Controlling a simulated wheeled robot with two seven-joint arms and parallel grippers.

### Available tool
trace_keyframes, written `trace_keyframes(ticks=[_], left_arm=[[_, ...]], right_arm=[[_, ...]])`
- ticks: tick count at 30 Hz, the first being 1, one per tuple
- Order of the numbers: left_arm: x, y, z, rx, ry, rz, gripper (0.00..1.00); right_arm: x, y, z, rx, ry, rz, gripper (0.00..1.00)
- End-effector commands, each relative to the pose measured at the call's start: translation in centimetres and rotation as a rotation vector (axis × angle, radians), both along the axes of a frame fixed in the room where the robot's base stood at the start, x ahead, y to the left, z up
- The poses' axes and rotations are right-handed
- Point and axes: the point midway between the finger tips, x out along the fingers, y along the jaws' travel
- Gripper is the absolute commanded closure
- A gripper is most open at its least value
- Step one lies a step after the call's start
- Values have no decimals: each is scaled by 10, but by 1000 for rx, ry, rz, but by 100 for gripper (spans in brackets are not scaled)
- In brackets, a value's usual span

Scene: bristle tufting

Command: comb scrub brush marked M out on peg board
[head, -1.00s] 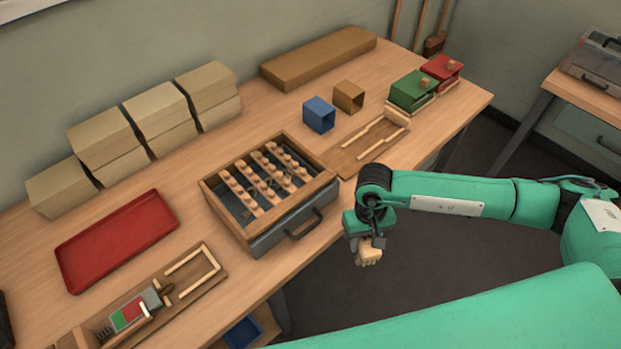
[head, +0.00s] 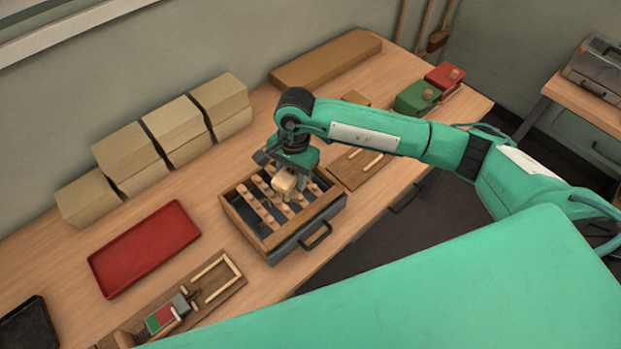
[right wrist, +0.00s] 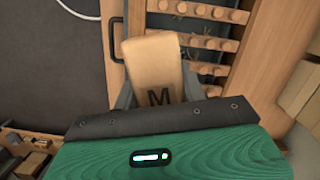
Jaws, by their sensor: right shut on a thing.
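In the head view the brush (head: 285,184) hangs at my right gripper (head: 290,172), over the peg board. The peg board (head: 240,218) is a wooden-framed box with rows of wooden pegs on a dark bed and a handle at its front. I cannot tell whether the brush touches the pegs; its bristles are hidden. My left gripper is not in view.
A red tray (head: 145,248) lies left of the peg board. A wooden jig (head: 205,290) is at the front left. Cardboard-coloured blocks (head: 120,150) line the wall. Green (head: 417,97) and red (head: 444,76) boxes stand at the far right of the table. My right arm hides part of the table.

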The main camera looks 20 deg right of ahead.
Motion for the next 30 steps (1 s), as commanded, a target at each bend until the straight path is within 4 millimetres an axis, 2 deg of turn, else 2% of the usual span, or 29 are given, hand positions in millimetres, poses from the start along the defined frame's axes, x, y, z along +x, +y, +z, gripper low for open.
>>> trace_keyframes(ticks=[3, 8, 14, 24, 30], left_arm=[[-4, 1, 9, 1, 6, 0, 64], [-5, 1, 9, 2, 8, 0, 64], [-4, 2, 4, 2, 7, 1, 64], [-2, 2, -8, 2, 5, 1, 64], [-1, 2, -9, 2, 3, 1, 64]], right_arm=[[3, 7, 10, 3, 6, -57, 77], [5, 9, 8, 4, 8, -85, 77], [5, 9, -7, 4, 9, -85, 77], [5, 9, -49, 5, 9, -83, 77], [5, 9, -58, 4, 7, -82, 77]])
